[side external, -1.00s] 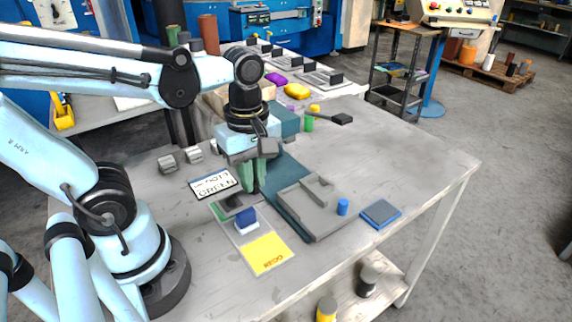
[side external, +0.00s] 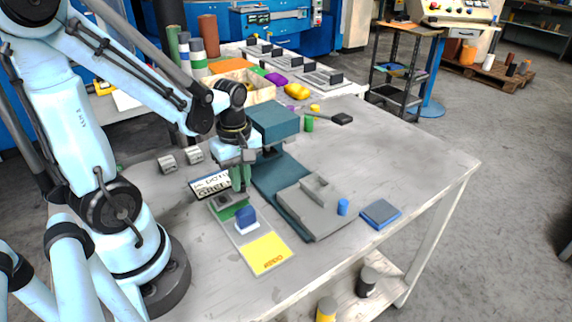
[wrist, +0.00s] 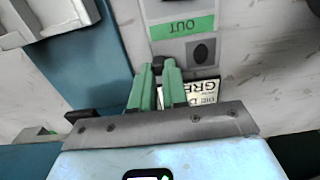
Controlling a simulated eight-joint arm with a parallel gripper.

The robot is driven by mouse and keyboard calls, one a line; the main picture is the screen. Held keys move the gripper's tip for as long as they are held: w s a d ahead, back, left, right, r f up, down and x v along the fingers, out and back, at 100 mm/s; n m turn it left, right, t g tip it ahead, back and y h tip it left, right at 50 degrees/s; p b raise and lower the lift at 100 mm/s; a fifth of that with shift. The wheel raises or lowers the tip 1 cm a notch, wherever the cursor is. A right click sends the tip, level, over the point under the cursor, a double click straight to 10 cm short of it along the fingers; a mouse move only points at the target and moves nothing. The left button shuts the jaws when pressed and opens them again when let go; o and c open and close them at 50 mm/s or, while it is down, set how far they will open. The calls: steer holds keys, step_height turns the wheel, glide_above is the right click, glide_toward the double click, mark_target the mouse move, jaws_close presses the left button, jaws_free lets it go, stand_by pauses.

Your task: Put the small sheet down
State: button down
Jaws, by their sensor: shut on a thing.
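In the side view my gripper (side external: 239,184) points down at the far end of a long grey board (side external: 250,238). I cannot tell whether this is part of the small sheet; no held sheet shows clearly. Below the fingers the board has a green strip marked OUT (wrist: 181,27) and a dark oval on grey (wrist: 200,52). A blue-handled block (side external: 246,217) stands on the board, before its yellow end (side external: 265,252).
A white card with GREEN lettering (side external: 211,186) stands or lies close left of my fingers. A teal press (side external: 275,120) with a grey bed (side external: 315,203) is to the right. A blue-edged pad (side external: 380,213) lies farther right.

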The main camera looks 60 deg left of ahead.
steer(key=shift+f, duration=0.95)
steer(key=shift+f, duration=0.15)
steer(key=c, duration=1.1)
jaws_free()
steer(key=shift+c, duration=0.2)
steer(key=shift+r, duration=6.05)
steer(key=w+d+m+t, duration=0.4)
steer(key=d+m+t, duration=0.3)
steer(key=m, duration=1.1)
steer(key=shift+w+d, duration=0.25)
steer(key=shift+d, duration=0.75)
